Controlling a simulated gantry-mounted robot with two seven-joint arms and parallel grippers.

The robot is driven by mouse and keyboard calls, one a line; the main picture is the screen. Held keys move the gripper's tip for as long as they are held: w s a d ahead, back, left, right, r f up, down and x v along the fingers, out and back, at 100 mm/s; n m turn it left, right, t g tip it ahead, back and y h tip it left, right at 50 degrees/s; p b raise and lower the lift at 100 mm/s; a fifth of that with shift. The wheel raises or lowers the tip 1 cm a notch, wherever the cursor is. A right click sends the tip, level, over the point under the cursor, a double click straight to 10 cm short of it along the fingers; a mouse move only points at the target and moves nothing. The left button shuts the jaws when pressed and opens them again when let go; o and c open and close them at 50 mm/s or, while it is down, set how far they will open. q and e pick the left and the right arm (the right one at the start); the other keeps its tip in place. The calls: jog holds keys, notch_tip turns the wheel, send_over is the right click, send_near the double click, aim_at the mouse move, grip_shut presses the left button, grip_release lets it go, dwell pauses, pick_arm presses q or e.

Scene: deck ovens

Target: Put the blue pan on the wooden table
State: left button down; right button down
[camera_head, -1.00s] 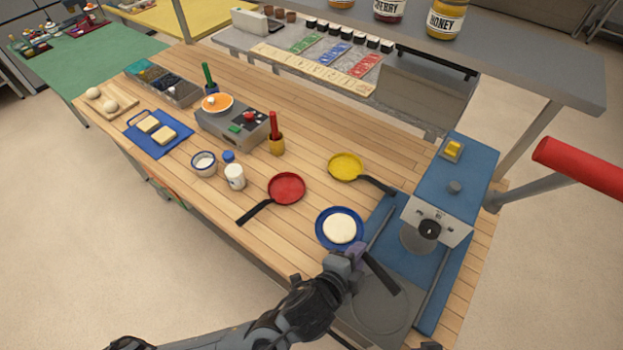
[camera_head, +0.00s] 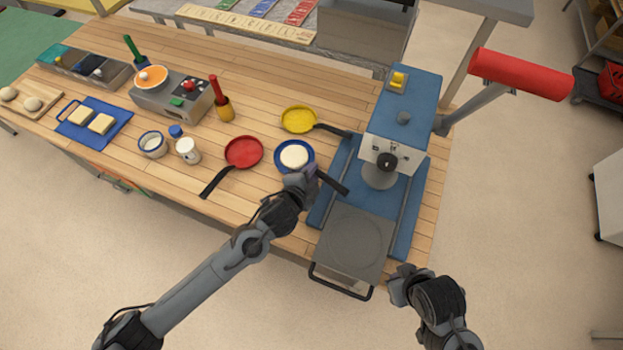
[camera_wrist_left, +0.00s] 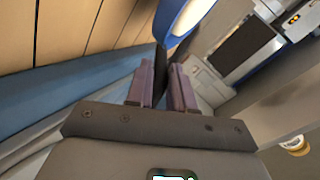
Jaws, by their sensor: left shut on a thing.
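The blue pan (camera_head: 280,168) shows in the head view, with a pale dough round (camera_head: 294,156) in it. It appears over the wooden table (camera_head: 258,210), between the red pan and the blue-based press; I cannot tell whether it touches the wood. My left gripper (camera_head: 312,177) is shut on its black handle. In the left wrist view, the fingers (camera_wrist_left: 163,88) close around the dark handle, and the pan's blue rim (camera_wrist_left: 163,18) shows beyond them. My right gripper (camera_head: 398,286) is in front of the table at the right; its jaws are unclear.
The red pan (camera_head: 244,152) lies left of the blue pan, the yellow pan (camera_head: 299,119) behind it. The press (camera_head: 405,110) stands to the right, with its grey plate (camera_head: 355,240) in front. Bare wood lies between the red pan and the table's front edge.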

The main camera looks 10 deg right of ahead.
pick_arm(q)
jog(key=shift+f, duration=1.6)
pick_arm(e)
jog(key=shift+f, duration=0.15)
pick_arm(q)
jog(key=shift+f, duration=0.2)
pick_arm(e)
jog(key=shift+f, duration=0.1)
pick_arm(q)
jog(key=c, duration=1.3)
grip_release()
jog(key=shift+o, duration=0.2)
